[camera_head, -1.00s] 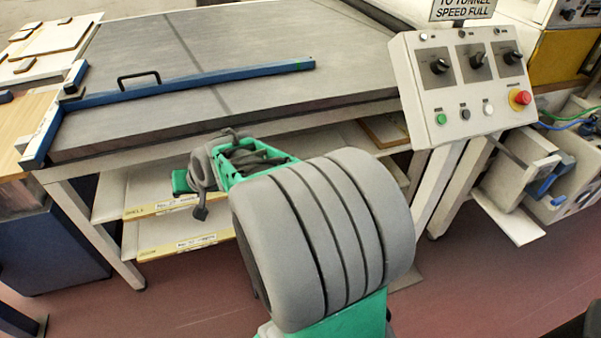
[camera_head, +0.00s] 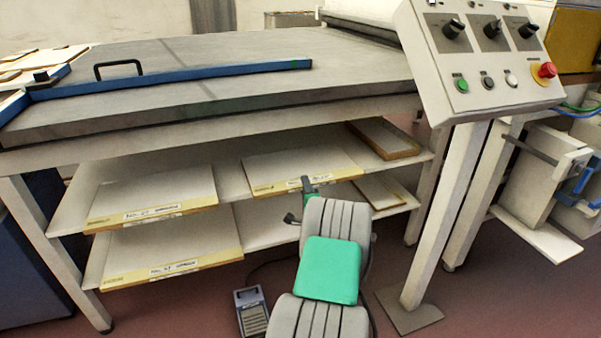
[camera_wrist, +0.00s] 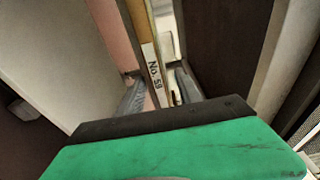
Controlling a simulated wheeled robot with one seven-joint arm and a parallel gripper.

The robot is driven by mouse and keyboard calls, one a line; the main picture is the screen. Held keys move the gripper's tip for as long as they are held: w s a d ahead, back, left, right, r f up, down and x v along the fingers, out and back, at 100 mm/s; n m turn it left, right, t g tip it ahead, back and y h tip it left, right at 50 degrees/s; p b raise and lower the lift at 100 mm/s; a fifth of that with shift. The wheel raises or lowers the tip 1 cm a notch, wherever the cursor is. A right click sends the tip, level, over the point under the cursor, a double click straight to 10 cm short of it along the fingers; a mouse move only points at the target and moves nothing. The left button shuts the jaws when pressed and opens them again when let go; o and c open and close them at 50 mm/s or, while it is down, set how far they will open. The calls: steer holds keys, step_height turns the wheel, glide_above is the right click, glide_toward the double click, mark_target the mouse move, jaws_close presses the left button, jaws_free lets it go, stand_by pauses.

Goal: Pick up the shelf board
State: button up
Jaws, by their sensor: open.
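The shelf board (camera_head: 312,164) at the upper middle lies flat on the upper shelf under the table, its yellow labelled front edge facing me. My gripper (camera_head: 307,188) is low at this front edge, largely hidden behind my own arm. In the wrist view a board edge (camera_wrist: 141,24) with a label reading "No. 59" runs between the two grey fingers of my gripper (camera_wrist: 158,80). The fingers are apart, one on each side of the edge, with gaps visible. I cannot tell how deep the edge sits between them.
Other boards lie on the upper left (camera_head: 150,190) and the lower shelf (camera_head: 165,250). Smaller boards (camera_head: 385,140) are at the right. The table (camera_head: 230,105) overhangs the shelves. A control panel (camera_head: 478,60) stands right. A foot pedal (camera_head: 252,312) is on the floor.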

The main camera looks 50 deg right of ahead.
steer(key=shift+w+d+f, duration=0.15)
steer(key=shift+w+d, duration=0.3)
steer(key=shift+w, duration=0.15)
jaws_close()
stand_by(0.9)
steer(key=shift+r, duration=0.3)
